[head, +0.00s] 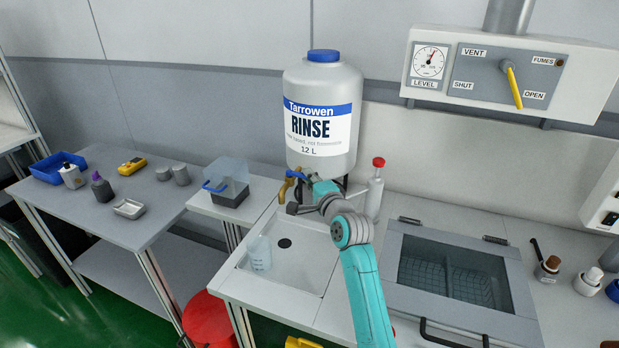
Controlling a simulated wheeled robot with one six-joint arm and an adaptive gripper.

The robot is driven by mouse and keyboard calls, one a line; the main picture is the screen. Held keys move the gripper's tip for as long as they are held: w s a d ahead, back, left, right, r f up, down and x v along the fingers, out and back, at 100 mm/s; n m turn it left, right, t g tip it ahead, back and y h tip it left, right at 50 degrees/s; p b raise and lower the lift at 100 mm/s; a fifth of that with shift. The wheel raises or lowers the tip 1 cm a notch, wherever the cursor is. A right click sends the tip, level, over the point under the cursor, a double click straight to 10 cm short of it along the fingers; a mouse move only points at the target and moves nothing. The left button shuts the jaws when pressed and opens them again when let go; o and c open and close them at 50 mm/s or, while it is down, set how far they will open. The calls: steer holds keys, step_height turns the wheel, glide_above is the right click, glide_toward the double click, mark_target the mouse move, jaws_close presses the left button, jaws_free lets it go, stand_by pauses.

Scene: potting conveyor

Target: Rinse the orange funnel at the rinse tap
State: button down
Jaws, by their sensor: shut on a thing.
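The rinse tap (286,188) is a brass-orange spout with a blue lever, low on the front of the white rinse drum (323,125). It sits above the back of the pale sink (297,270). My gripper (294,208) is at the tap, close to the spout, with my arm reaching in from the lower right. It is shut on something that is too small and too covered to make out. I cannot pick out the orange funnel; the only orange surface near my gripper looks like the tap itself. No water stream can be made out.
A translucent beaker (260,252) stands in the sink's left side. A white bottle with a red cap (375,190) stands right of the tap. A clear-lidded box (228,182) is at left.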

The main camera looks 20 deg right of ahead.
steer(key=shift+a, duration=0.1)
steer(key=shift+s+a+f+m+h, duration=0.1)
steer(key=shift+s+a+m+h, duration=0.1)
steer(key=shift+m+h, duration=0.5)
steer(key=shift+s+a+r+m+h, duration=0.1)
steer(key=shift+s+a+m+h, duration=0.2)
steer(key=shift+h, duration=0.65)
steer(key=shift+s+f+m+h, duration=0.1)
steer(key=shift+m+h, duration=0.5)
steer(key=shift+h, duration=0.25)
steer(key=c, duration=1.2)
jaws_free()
steer(key=shift+c, duration=0.2)
steer(key=shift+s, duration=0.1)
steer(key=s+a, duration=0.1)
steer(key=s, duration=1)
steer(key=shift+s+a, duration=0.4)
